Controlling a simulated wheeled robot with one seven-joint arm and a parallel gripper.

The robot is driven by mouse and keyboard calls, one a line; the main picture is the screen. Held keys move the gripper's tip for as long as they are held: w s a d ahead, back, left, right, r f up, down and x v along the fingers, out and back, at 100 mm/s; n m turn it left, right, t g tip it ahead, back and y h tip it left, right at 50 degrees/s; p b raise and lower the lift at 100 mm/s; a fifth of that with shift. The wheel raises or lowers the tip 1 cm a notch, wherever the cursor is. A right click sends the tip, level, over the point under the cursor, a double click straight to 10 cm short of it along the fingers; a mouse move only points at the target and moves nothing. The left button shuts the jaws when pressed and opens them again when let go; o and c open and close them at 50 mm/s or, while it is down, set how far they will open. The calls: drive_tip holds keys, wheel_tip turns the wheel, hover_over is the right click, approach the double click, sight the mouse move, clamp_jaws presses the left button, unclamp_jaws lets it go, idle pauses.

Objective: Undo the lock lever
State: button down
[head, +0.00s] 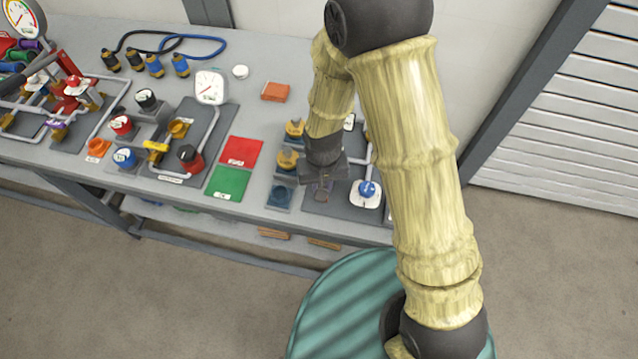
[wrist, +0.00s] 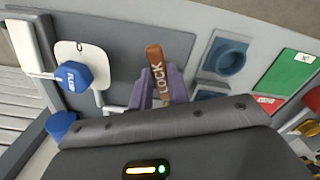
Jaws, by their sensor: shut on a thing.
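The lock lever (wrist: 156,68) is a short brown-orange bar marked LOCK on a dark grey panel (wrist: 120,38), in the middle of the wrist view. My gripper (wrist: 160,88) has its two purple-grey fingers on either side of the lever, shut on it. The lever's far end sticks out beyond the fingers, and its near end is hidden by them and the gripper body. In the head view my gripper (head: 321,189) is low over the panel at the bench's front right, and the lever is too covered there to make out.
Close to the gripper is a blue knob (head: 367,188) on a white plate. On the other side are a blue socket (head: 281,197), a green tile (head: 228,183) and a red tile (head: 241,151). A white gauge (head: 210,87) and pipework with colored valves stand farther left.

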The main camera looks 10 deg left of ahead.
drive_tip(key=n, duration=0.2)
drive_tip(key=d+n, duration=0.1)
drive_tip(key=n, duration=0.1)
drive_tip(key=w+n, duration=0.1)
drive_tip(key=n, duration=0.1)
drive_tip(key=shift+d+r, duration=0.1)
drive_tip(key=shift+d, duration=0.05)
drive_tip(key=n, duration=0.4)
drive_tip(key=shift+w+d, duration=0.2)
drive_tip(key=shift+w, duration=0.2)
drive_tip(key=shift+w+n+p, duration=0.2)
drive_tip(key=shift+n+p, duration=0.05)
drive_tip(key=shift+n, duration=0.55)
drive_tip(key=shift+w+n+p, duration=0.2)
drive_tip(key=shift+n, duration=0.6)
drive_tip(key=c, duration=1.3)
unclamp_jaws()
drive_tip(key=shift+d, duration=0.1)
drive_tip(key=shift+c, duration=0.2)
wheel_tip(320, 180, up, 17)
drive_tip(key=shift+r+p, duration=0.15)
drive_tip(key=shift+p, duration=0.25)
